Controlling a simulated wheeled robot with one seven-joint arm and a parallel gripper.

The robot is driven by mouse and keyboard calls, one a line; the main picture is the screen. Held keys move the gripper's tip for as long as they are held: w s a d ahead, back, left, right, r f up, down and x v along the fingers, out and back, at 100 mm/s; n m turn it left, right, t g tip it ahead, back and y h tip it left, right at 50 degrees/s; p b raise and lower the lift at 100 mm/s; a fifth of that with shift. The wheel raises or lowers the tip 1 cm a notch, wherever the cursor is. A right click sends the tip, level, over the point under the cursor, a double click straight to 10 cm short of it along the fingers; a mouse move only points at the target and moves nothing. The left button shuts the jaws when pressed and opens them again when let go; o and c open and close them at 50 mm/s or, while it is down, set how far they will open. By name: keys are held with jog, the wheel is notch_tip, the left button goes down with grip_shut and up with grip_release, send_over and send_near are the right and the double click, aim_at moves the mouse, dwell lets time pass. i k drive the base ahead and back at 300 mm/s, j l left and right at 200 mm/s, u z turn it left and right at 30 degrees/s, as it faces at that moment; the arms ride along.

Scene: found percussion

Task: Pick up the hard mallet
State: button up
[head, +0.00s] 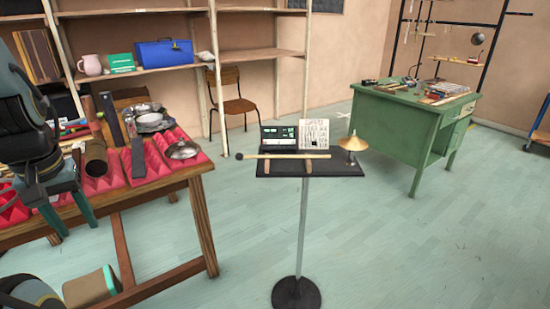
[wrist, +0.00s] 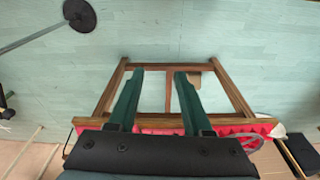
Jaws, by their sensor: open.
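A mallet (head: 285,156) with a pale wooden handle and a small dark round head lies level across two wooden rests on a black stand tray (head: 345,170). Its head points left and juts past the tray's left edge. It is the only mallet I can make out; its hardness cannot be told. My gripper (head: 78,229) is far to the left of it, over the front of the wooden table, fingers pointing down. In the wrist view my gripper (wrist: 160,72) shows two green fingers apart with nothing between them. The mallet is not clearly visible there.
The tray also holds a brass cymbal (head: 353,144), a dark device (head: 278,138) and a white sheet (head: 314,133). The table (head: 203,228) bears red foam, tubes and metal bowls (head: 183,150). A green desk (head: 396,128) stands back right. Floor around the stand's round base (head: 296,294) is clear.

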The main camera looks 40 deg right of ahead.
aim_at(239, 156)
jog(key=l+u, duration=0.1)
jog(key=l, duration=0.45)
jog(key=k+l, duration=0.15)
jog(key=l, duration=0.4)
jog(key=l+u, duration=0.15)
jog(key=l, duration=0.45)
jog(key=k+j, duration=0.05)
jog(key=k, duration=0.05)
